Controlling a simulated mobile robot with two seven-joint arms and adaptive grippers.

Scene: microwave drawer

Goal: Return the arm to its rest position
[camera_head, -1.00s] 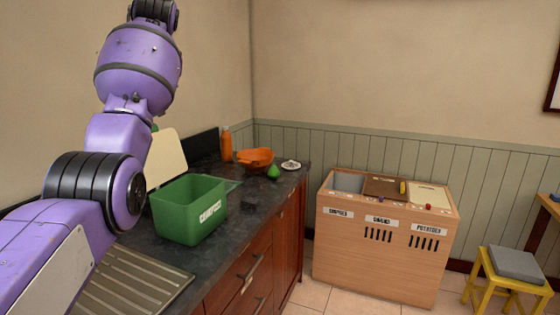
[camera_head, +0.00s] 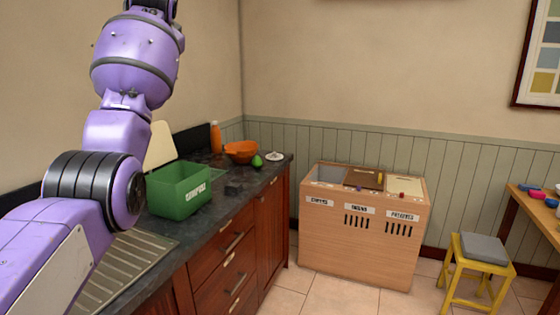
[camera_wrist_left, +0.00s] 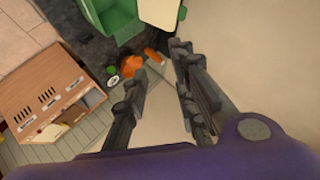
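My left arm (camera_head: 118,130) rises along the left side of the head view, bent upward, and its gripper is cut off by the top edge. In the left wrist view my left gripper (camera_wrist_left: 160,68) has its two dark fingers apart with nothing between them. It is up above the counter, clear of everything below it. My right gripper is in neither view.
The dark counter (camera_head: 222,206) holds a green compost bin (camera_head: 178,195), an orange bottle (camera_head: 215,138), an orange bowl (camera_head: 241,151) and a green pear-like item (camera_head: 257,161). A wooden bin cabinet (camera_head: 352,258) and yellow stool (camera_head: 468,275) stand right. Open floor lies between.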

